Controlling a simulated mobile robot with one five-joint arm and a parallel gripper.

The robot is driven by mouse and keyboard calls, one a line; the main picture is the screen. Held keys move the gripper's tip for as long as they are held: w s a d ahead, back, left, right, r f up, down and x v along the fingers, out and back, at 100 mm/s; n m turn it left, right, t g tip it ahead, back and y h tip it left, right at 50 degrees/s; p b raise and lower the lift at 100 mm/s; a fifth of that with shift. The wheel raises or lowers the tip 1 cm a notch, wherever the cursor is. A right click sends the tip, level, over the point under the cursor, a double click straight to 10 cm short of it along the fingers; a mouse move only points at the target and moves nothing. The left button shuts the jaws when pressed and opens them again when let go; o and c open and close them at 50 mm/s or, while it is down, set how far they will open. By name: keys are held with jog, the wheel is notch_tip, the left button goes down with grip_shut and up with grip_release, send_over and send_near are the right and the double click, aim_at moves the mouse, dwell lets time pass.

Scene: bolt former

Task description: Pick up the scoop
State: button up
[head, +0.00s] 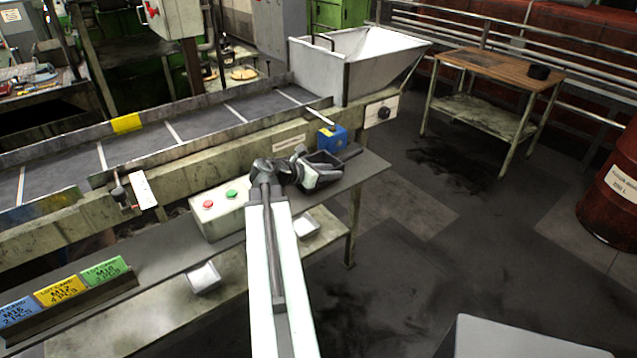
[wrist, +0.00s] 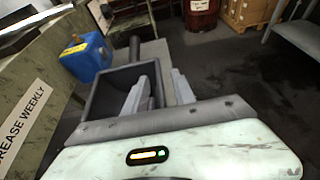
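The black scoop (head: 324,157) lies on the grey shelf beside the conveyor, its handle (head: 350,155) pointing right. In the wrist view the scoop (wrist: 97,100) is an open dark tray, with its handle (wrist: 134,47) pointing away from me. My gripper (head: 316,170) is at the scoop and partly covers it. In the wrist view my gripper (wrist: 160,76) has its fingers apart. The left finger overlaps the scoop's bowl and the right finger is beyond its right side. I cannot tell whether either finger touches the scoop.
A blue box (head: 332,138) stands just behind the scoop, at left in the wrist view (wrist: 86,57). A control box (head: 220,207) with red and green buttons is left of my arm. Small white trays (head: 205,277) sit on the lower shelf. A white hopper (head: 350,60) stands behind.

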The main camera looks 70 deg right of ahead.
grip_shut()
dwell(1.4)
